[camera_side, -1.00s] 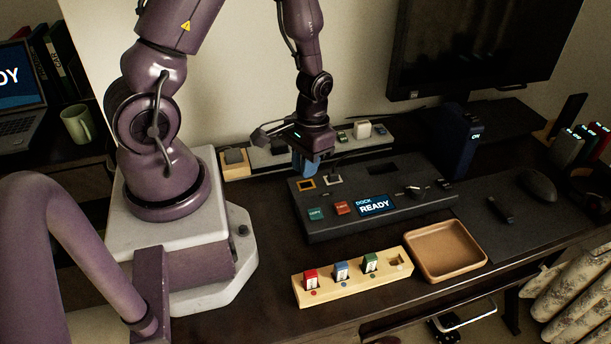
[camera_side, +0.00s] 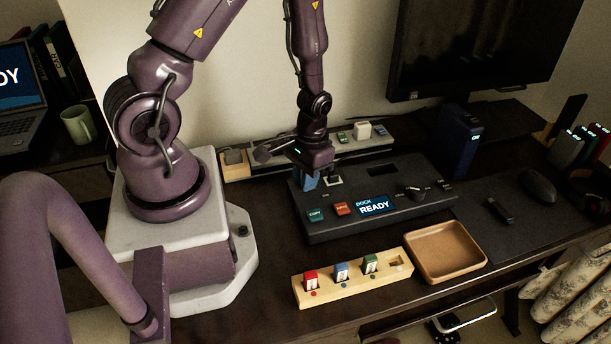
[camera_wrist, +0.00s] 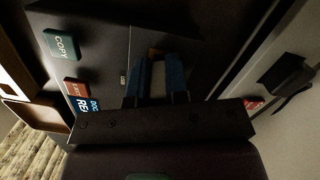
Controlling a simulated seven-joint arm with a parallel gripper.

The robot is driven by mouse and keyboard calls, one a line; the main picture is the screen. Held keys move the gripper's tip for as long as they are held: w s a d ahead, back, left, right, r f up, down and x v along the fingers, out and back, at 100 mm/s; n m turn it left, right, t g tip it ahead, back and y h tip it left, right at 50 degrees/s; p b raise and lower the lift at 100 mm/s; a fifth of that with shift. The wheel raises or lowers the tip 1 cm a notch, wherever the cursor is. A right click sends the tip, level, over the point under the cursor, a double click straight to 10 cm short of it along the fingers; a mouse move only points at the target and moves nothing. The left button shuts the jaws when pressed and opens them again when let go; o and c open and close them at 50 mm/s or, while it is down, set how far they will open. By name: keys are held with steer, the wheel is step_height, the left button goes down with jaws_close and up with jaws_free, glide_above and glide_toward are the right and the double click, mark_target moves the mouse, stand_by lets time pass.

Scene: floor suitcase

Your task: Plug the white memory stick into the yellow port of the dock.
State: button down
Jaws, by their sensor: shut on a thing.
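The dock (camera_side: 420,205) is a dark slab with a READY screen, which also shows in the wrist view (camera_wrist: 105,45). My gripper (camera_side: 308,182) has blue fingers and is low at the dock's back left, over where the yellow-framed port lies. In the wrist view the fingers (camera_wrist: 158,82) are shut on a pale piece, the white memory stick (camera_wrist: 158,80), mostly hidden between them.
A wooden holder (camera_side: 345,285) with red, blue and green sticks and an empty slot stands in front. A brown tray (camera_side: 445,275) is to its right. A grey strip (camera_side: 385,140) with small items lies behind the dock. A dark blue box (camera_side: 460,140) stands behind right.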

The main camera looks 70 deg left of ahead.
steer(key=c, duration=1.2)
jaws_free()
steer(key=shift+w+f, duration=0.1)
steer(key=shift+f, duration=0.3)
steer(key=shift+c, duration=0.2)
steer(key=shift+o, duration=0.6)
step_height(320, 180, up, 13)
steer(key=w, duration=0.1)
steer(key=shift+a, duration=0.3)
steer(key=s+d+r+m+t, duration=0.2)
steer(key=s+d+r+t, duration=0.1)
steer(key=r, duration=0.6)
steer(key=s+d+r+m+t, duration=0.2)
steer(key=d+r, duration=0.4)
steer(key=r, duration=0.4)
steer(key=shift+s+d+r+m+t+y, duration=0.15)
steer(key=shift+s+d+m+t+y, duration=0.25)
steer(key=shift+t, duration=0.5)
steer(key=shift+a, duration=0.15)
steer(key=shift+o, duration=0.5)
